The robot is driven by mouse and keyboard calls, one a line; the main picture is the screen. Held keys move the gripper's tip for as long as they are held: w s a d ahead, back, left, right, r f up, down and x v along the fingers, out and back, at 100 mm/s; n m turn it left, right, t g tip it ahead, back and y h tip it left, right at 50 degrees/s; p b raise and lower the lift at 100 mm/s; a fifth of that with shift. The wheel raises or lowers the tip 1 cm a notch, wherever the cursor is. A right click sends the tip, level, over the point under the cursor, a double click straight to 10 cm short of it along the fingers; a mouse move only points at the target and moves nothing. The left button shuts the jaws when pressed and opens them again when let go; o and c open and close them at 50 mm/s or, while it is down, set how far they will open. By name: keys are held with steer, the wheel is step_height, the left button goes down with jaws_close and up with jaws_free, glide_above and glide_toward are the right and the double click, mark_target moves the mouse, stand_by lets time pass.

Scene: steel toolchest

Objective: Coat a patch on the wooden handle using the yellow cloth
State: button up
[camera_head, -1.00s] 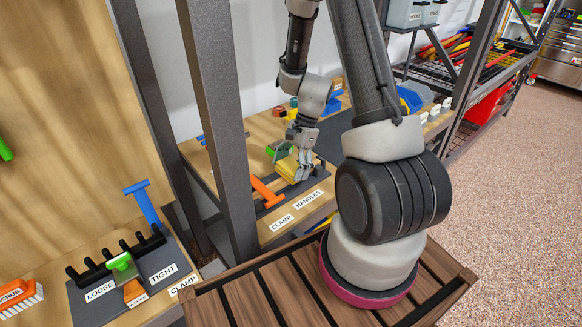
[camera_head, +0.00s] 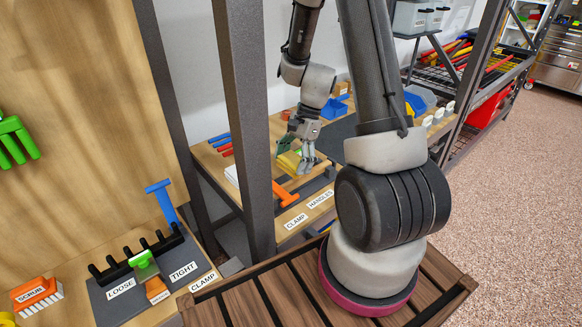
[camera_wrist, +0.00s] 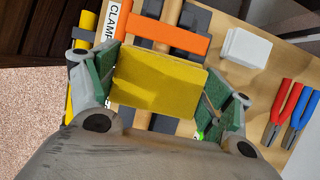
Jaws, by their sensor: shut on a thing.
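My gripper (camera_wrist: 165,95) is shut on the yellow cloth (camera_wrist: 155,80), a folded block held between two green-padded fingers. In the head view my gripper (camera_head: 306,158) is over the clamp station on the back bench, and the cloth (camera_head: 289,161) shows partly behind it. I cannot tell whether the cloth touches the handle. The clamp lever (camera_head: 285,194) also shows in the head view.
A white block (camera_wrist: 246,48), red pliers-like handles (camera_wrist: 285,108) and blue ones (camera_wrist: 300,118) lie right in the wrist view. A dark frame post (camera_head: 246,120) stands left of my arm.

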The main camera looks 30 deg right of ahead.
mark_target(290, 161)
steer(key=shift+r, duration=1.5)
steer(key=shift+f, duration=0.1)
